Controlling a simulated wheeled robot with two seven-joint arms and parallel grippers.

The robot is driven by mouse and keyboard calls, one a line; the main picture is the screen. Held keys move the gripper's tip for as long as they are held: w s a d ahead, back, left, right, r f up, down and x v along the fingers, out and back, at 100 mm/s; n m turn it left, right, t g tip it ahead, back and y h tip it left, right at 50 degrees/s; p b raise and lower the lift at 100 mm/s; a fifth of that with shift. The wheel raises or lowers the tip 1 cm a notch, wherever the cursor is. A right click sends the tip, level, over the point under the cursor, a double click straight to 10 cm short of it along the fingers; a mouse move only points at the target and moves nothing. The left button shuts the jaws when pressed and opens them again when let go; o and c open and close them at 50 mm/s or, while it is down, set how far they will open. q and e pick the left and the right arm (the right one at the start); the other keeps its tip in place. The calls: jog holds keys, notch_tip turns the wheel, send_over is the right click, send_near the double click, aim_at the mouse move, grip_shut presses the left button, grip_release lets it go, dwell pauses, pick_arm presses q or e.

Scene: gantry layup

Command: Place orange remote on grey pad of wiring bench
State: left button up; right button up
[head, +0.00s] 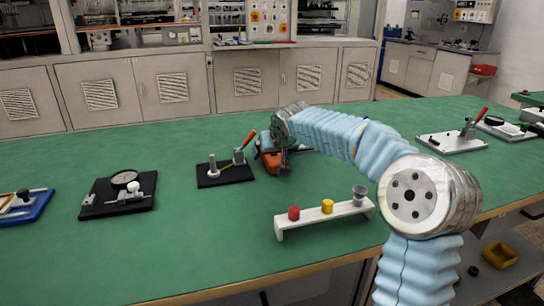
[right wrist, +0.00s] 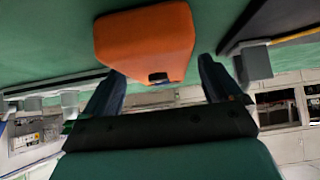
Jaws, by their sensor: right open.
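The orange remote (head: 271,162) is on the green bench top, partly hidden by my right gripper in the head view. In the right wrist view the orange remote (right wrist: 146,38) is large, with a small dark patch at its near end. My right gripper (head: 281,158) is low over the bench at the remote. In the wrist view its two dark fingers (right wrist: 163,72) are apart, with the remote's near end showing between their tips. I cannot tell whether either finger touches it. My left gripper is not in view. I cannot pick out a grey pad.
A white rack (head: 325,217) with red, yellow and grey pieces stands in front. A black board with a gauge (head: 118,193) is farther left, a white clamp board (head: 451,143) at right.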

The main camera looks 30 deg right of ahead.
jog(key=c, duration=1.2)
jog(key=shift+r, duration=0.15)
jog(key=shift+c, duration=0.2)
